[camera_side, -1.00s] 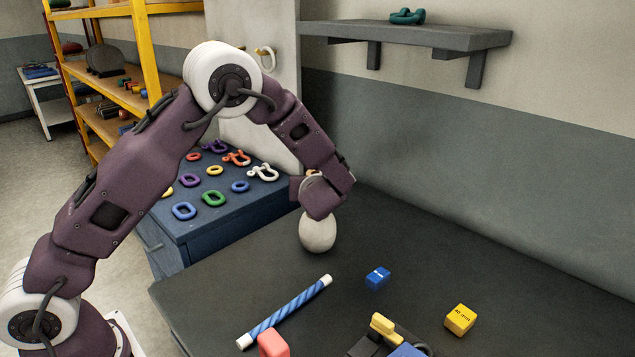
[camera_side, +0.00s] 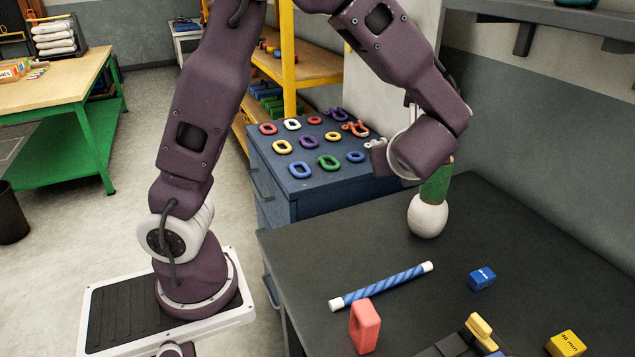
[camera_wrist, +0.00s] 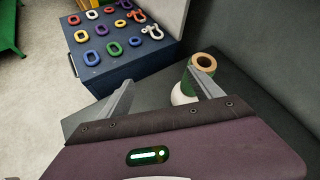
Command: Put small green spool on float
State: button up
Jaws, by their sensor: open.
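The green spool (camera_side: 435,186) stands on top of the white, rounded float (camera_side: 428,216) near the back of the dark table. Its upper part is hidden by my wrist in the side view. In the wrist view, the spool (camera_wrist: 191,79) shows a tan end with a hole, and the float (camera_wrist: 179,96) shows below it. My gripper (camera_wrist: 162,75) is open with nothing between its fingers. The spool is beyond and beside the right finger, outside the gap; I cannot tell whether they touch. In the side view my wrist mostly hides the gripper.
A blue-and-white striped rod (camera_side: 382,286), a red block (camera_side: 364,328), a blue block (camera_side: 482,278) and a yellow block (camera_side: 567,344) lie on the table's near part. A blue cabinet (camera_side: 283,184) with several coloured rings and shackles stands behind. A grey shelf (camera_side: 560,22) hangs above.

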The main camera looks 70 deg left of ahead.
jog(key=s+r+n+g+h, duration=0.3)
jog(key=s+n+h, duration=0.3)
jog(key=s+n, duration=1.1)
jog(key=s+d+r+n+t+h, duration=0.1)
jog(key=s+d+n+h, duration=0.2)
jog(key=s+d, duration=0.4)
jog(key=shift+n+t+h, duration=0.3)
jog(key=shift+n, duration=0.6)
